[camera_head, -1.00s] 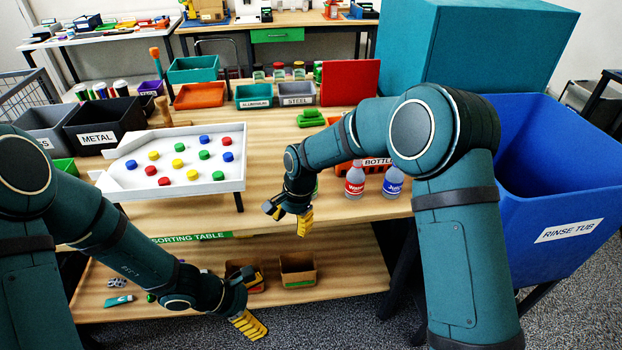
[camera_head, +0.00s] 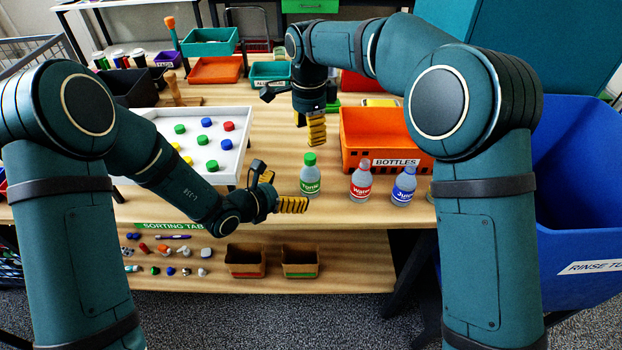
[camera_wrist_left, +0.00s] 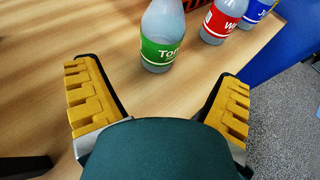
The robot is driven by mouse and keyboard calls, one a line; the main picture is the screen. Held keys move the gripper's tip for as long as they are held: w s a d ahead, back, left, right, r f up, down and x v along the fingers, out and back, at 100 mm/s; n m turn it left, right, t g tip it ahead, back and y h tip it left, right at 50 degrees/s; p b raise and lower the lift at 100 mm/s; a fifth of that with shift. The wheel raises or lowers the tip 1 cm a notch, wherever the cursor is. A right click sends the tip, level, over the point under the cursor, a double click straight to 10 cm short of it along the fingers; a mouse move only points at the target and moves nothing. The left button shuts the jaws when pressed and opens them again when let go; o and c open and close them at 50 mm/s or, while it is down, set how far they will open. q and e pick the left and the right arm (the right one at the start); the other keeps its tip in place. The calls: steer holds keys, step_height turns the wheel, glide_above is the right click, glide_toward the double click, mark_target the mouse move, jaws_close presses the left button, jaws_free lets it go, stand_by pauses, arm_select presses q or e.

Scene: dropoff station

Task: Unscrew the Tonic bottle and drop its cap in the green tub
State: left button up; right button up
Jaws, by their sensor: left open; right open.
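The Tonic bottle (camera_head: 310,184), clear with a green label, stands upright at the table's front, its green cap (camera_head: 309,159) on top. In the left wrist view the bottle (camera_wrist_left: 163,38) stands ahead of and between the spread fingers, apart from them; its cap is out of that frame. My left gripper (camera_head: 284,192) is open and empty, just left of the bottle. My right gripper (camera_head: 314,132) is open, above and slightly behind the cap, its yellow finger pointing down. A teal-green tub (camera_head: 209,42) stands at the back; I cannot tell whether it is the green tub meant.
The Water bottle (camera_head: 360,182) and Juice bottle (camera_head: 404,187) stand to the right, before the orange BOTTLES crate (camera_head: 388,140). A white tray (camera_head: 237,120) with coloured caps lies to the left. The blue rinse tub (camera_head: 580,190) is at far right.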

mark_target(310, 156)
arm_select(q)
steer(key=x, duration=1)
steer(key=shift+w+d+f, duration=0.1)
steer(key=shift+d, duration=0.05)
arm_select(e)
steer(key=shift+d, duration=0.1)
arm_select(q)
jaws_close()
arm_select(e)
steer(key=m, duration=0.4)
steer(key=shift+f, duration=4)
steer(key=shift+o, duration=0.2)
